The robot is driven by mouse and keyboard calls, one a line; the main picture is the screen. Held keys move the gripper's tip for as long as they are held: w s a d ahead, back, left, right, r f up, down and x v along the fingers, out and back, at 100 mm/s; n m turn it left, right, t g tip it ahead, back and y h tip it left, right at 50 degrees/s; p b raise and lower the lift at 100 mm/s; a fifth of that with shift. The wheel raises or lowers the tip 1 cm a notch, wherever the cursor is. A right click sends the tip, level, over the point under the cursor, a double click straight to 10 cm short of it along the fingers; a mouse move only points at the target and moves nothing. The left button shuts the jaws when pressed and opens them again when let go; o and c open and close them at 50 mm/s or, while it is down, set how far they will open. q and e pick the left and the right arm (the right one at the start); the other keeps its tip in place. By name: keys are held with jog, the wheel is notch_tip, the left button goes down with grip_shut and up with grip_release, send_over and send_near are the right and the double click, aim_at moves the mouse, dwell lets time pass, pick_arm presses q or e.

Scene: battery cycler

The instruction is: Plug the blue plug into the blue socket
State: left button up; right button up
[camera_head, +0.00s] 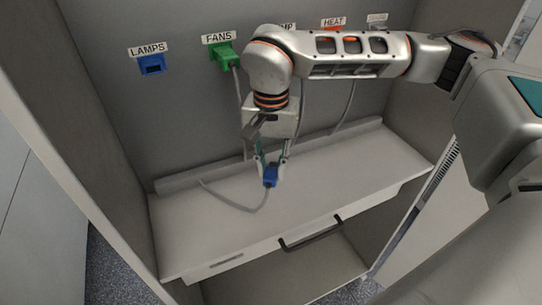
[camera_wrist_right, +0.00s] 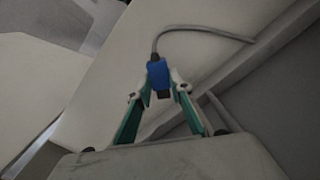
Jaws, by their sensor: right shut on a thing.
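The blue plug (camera_head: 270,176) is held between the fingertips of my right gripper (camera_head: 271,166), above the white shelf. In the right wrist view, the blue plug (camera_wrist_right: 158,74) sits between the two fingertips of the right gripper (camera_wrist_right: 158,88). A grey cable leaves the plug and trails to the shelf. The blue socket (camera_head: 152,65) is on the back wall under the LAMPS label, with a dark opening and nothing in it. It is up and to the left of the gripper. My left gripper is not in view.
A green plug (camera_head: 224,56) sits under the FANS label, right of the blue socket, with its cable hanging down. My right arm covers part of the other labelled sockets. The white shelf (camera_head: 190,235) has free room at its left. A dark handle (camera_head: 310,236) is at its front.

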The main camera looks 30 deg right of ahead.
aim_at(271, 171)
jog(key=shift+f+n, duration=0.35)
jog(key=shift+n, duration=0.25)
jog(key=shift+f+b, duration=1)
jog(key=shift+f, duration=0.2)
jog(key=shift+f+b, duration=0.45)
jog(key=shift+f, duration=0.15)
jog(key=shift+f+b, duration=0.3)
jog(key=shift+f, duration=0.1)
jog(key=o, duration=1.1)
jog(key=shift+o, duration=0.2)
jog(key=shift+r, duration=0.1)
